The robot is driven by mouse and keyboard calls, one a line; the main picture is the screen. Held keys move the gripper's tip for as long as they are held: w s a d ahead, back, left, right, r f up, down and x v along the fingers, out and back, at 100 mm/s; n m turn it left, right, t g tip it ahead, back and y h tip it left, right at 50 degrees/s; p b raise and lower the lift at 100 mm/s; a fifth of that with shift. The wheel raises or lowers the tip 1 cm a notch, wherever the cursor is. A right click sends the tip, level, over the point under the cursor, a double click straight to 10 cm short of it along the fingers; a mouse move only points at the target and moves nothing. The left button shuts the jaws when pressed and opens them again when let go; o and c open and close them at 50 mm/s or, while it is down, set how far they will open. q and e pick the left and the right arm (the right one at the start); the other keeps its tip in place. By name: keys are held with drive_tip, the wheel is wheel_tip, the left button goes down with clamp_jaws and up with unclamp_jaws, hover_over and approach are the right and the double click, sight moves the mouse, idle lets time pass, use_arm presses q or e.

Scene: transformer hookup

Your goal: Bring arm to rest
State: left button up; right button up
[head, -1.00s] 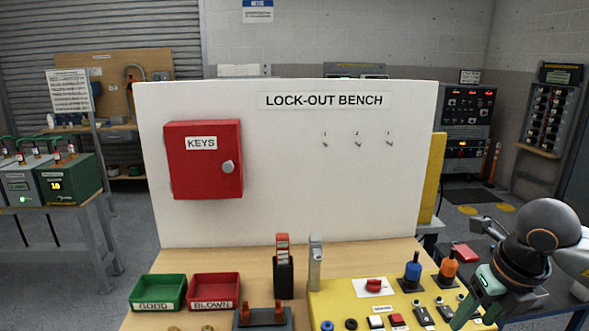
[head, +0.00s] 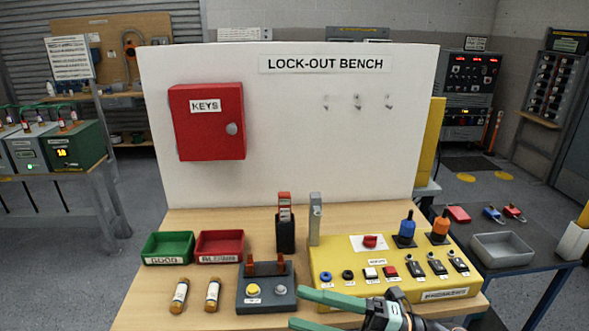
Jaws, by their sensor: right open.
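My right gripper (head: 297,308) is at the bottom middle of the head view, its two green fingers pointing left and apart. Nothing shows between the fingers. It appears in front of the lower left part of the yellow control panel (head: 395,290) and right of the dark fuse holder block (head: 266,304). Its height above the bench cannot be told. The rest of my right arm runs out of the bottom edge. My left gripper is not in view.
The wooden bench (head: 195,218) holds a green tray (head: 168,261), a red tray (head: 220,259) and two cartridge fuses (head: 179,295) (head: 213,294). A white board with a red key cabinet (head: 208,122) stands behind. A side table at right holds a grey bin (head: 502,249) and padlocks.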

drive_tip(key=w+d+f+m+t+h, duration=0.2)
drive_tip(key=d+f+m+t+h, duration=0.3)
drive_tip(key=m, duration=0.5)
drive_tip(key=w+d+f+m+t+h, duration=0.2)
drive_tip(key=d+f+m+t+h, duration=0.2)
drive_tip(key=f+m+t+h, duration=0.5)
drive_tip(key=s+d+f+m+g+h, duration=0.1)
drive_tip(key=s+f+m+g, duration=0.3)
drive_tip(key=s+f, duration=0.4)
drive_tip(key=s+d+f+m+g+h, duration=0.2)
drive_tip(key=s+d+f+m+g, duration=0.2)
drive_tip(key=s+f, duration=0.4)
wheel_tip(320, 180, down, 4)
drive_tip(key=shift+m+g+p, duration=0.35)
drive_tip(key=shift+m+g, duration=0.15)
drive_tip(key=shift+m, duration=0.7)
drive_tip(key=shift+d, duration=0.1)
